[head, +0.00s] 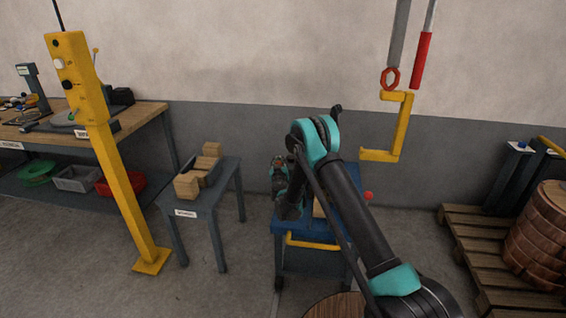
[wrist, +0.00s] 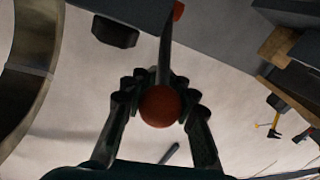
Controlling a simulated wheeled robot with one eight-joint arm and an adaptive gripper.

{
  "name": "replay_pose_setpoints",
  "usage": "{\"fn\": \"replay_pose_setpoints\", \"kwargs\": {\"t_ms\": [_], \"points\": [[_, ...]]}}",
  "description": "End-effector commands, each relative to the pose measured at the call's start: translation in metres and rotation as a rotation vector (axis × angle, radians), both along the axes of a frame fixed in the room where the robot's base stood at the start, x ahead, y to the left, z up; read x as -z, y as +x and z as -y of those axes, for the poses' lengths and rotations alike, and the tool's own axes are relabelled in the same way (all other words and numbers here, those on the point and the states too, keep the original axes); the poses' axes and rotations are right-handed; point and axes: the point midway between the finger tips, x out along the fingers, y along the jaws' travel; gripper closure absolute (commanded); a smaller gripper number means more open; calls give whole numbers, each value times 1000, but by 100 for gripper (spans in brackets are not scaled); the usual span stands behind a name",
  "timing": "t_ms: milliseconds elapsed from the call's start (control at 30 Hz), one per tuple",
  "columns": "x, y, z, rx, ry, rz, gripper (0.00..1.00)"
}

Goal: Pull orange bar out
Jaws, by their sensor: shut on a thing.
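My gripper (wrist: 158,100) is shut on an orange-red round end (wrist: 160,107), seen nearly head-on between the two fingers in the wrist view. A dark, narrowing rod (wrist: 165,50) shows directly beyond it; I cannot tell whether they are one piece. In the head view my gripper (head: 279,168) is small, at the left side of the blue cart (head: 290,226), with a brownish-orange spot at its tips. No long orange bar is clearly seen. A red knob (head: 368,196) sticks out at the cart's right side. My arm hides much of the cart top.
A small grey table (head: 226,180) with wooden blocks (head: 187,186) stands left of the cart. A yellow post (head: 130,195) stands farther left. A yellow hook (head: 401,125) hangs behind my arm. A pallet (head: 480,250) with copper coils (head: 540,235) is at right.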

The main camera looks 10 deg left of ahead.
Motion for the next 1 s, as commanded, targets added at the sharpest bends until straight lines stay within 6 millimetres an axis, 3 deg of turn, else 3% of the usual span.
{"fn": "replay_pose_setpoints", "kwargs": {"t_ms": [33,300,500,700,1000], "points": [[0,-1,-15,-7,0,0,100],[0,1,-84,-7,0,0,100],[0,3,-123,-5,0,0,100],[0,4,-142,-4,0,0,100],[0,4,-148,-6,0,0,100]]}}
